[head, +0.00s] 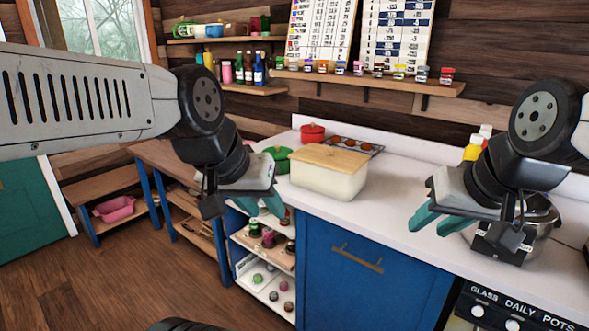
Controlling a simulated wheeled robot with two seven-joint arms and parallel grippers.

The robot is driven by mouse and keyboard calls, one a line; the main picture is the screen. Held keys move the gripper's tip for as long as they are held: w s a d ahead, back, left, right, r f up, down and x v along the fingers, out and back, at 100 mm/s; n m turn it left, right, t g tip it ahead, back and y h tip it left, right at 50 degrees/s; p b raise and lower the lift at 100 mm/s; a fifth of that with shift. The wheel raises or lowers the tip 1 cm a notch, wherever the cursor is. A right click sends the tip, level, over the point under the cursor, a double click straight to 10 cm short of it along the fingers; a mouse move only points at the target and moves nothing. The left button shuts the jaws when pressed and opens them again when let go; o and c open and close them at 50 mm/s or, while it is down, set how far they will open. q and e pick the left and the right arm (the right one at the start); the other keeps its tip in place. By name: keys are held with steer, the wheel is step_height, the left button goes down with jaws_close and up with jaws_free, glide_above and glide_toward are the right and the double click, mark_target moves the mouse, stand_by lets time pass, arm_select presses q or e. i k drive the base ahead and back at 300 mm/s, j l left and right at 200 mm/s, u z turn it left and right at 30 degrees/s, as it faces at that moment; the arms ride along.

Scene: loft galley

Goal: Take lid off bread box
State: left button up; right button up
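The bread box (325,180) is a cream, rounded box on the white counter near the middle of the head view. Its flat wooden lid (330,157) lies on top, covering it. My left gripper (262,208) hangs left of the box, in front of the counter edge, with its teal fingers apart and nothing between them. My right gripper (438,221) is over the counter to the right of the box, its teal fingers apart and pointing down, empty. Neither gripper touches the box or lid.
A green pot (278,158) stands close left of the box; a red pot (312,133) and a tray of round brown items (350,145) are behind it. A metal pot (541,218) is near my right gripper. Counter right of the box (395,190) is clear.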

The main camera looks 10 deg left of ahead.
mark_target(344, 161)
steer(key=u, duration=0.15)
steer(key=i+l+u, duration=0.35)
steer(key=i, duration=0.15)
steer(key=i+l+u, duration=0.35)
steer(key=i+j, duration=0.1)
